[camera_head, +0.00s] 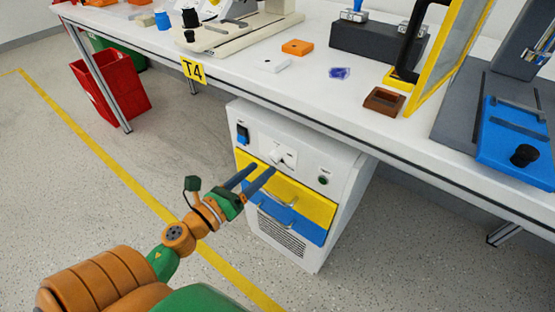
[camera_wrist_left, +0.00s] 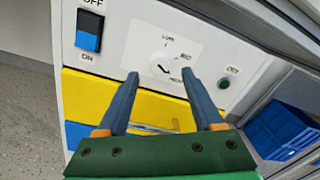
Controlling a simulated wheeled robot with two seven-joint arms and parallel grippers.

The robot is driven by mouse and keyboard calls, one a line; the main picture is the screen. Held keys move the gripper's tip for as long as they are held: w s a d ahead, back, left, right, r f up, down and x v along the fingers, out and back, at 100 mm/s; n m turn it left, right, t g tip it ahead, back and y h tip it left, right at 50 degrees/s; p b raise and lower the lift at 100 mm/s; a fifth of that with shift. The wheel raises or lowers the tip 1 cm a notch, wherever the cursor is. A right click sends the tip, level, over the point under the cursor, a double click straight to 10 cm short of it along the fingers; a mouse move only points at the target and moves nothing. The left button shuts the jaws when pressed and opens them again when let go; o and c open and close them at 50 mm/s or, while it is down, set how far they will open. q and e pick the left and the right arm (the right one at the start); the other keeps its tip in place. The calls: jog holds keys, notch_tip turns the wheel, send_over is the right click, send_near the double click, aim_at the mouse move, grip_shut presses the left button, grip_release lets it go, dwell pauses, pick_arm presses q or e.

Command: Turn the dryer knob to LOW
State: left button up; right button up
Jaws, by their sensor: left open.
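The dryer (camera_head: 307,183) is a white cabinet with yellow and blue drawers, standing under the bench. Its white knob (camera_head: 278,156) is on the upper front panel and also shows in the left wrist view (camera_wrist_left: 160,64). Labels surround the knob: one at the top looks like LOW, others at its right and lower right are small. A dark mark on the knob points toward the lower right. My left gripper (camera_head: 262,169) is open and empty, with its blue fingers pointing at the panel. In the left wrist view the fingertips (camera_wrist_left: 161,76) sit either side of and slightly below the knob, apparently not touching it. My right gripper is not in view.
A blue ON/OFF rocker switch (camera_wrist_left: 89,31) is left of the knob; a green button (camera_wrist_left: 224,83) is right. The bench edge (camera_head: 240,93) overhangs the dryer. A red bin (camera_head: 110,92) stands at the left. The floor left of the dryer is clear.

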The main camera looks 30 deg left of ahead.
aim_at(272, 160)
pick_arm(q)
jog(key=w, duration=0.4)
jog(key=shift+d, duration=0.25)
grip_shut()
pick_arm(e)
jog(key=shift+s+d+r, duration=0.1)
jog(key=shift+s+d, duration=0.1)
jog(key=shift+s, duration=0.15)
